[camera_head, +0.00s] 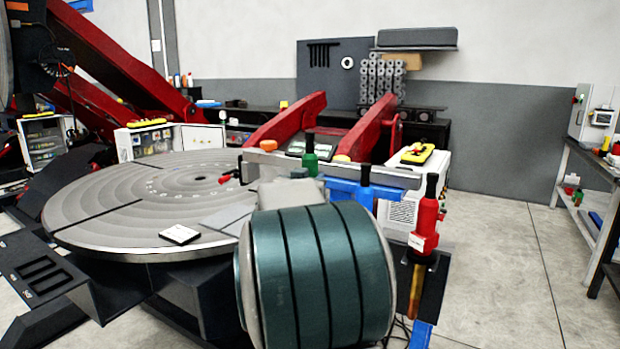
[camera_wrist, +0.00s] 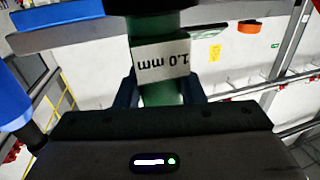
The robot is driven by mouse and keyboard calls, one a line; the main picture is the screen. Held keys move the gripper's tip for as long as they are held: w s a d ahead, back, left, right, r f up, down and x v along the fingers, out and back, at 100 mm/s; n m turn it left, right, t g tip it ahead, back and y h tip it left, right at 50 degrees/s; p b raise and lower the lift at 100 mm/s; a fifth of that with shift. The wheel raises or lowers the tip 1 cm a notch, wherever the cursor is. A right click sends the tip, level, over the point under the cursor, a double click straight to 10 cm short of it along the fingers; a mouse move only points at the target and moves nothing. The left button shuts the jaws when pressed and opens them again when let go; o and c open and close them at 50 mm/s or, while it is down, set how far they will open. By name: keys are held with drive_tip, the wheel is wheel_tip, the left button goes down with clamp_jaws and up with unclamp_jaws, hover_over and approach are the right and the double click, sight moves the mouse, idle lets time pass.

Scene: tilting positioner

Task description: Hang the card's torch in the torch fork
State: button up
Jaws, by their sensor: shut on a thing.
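My gripper (camera_wrist: 165,92) is shut on the green torch (camera_wrist: 162,60), whose white label (camera_wrist: 160,62) reads "1.0 mm" upside down in the wrist view. The red torch (camera_head: 425,218) is upright further right. A small white card (camera_head: 180,234) lies on the round table (camera_head: 90,225); its print is unreadable. I cannot pick out the torch fork.
The teal drum shape (camera_head: 318,275) fills the near middle and hides what is behind it. Red arms (camera_head: 374,128) rise behind the torches. A yellow object (camera_head: 418,153) lies on a cabinet. A workbench (camera_head: 600,165) stands at right; floor before it is clear.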

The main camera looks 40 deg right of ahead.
drive_tip(key=shift+f+b, duration=0.3)
drive_tip(key=shift+f, duration=0.1)
drive_tip(key=shift+a, duration=0.1)
drive_tip(key=w+a+p+v, duration=0.1)
drive_tip(key=p+v, duration=0.3)
drive_tip(key=v, duration=0.6)
drive_tip(key=shift+w+a, duration=0.3)
drive_tip(key=shift+a, duration=0.15)
idle(0.5)
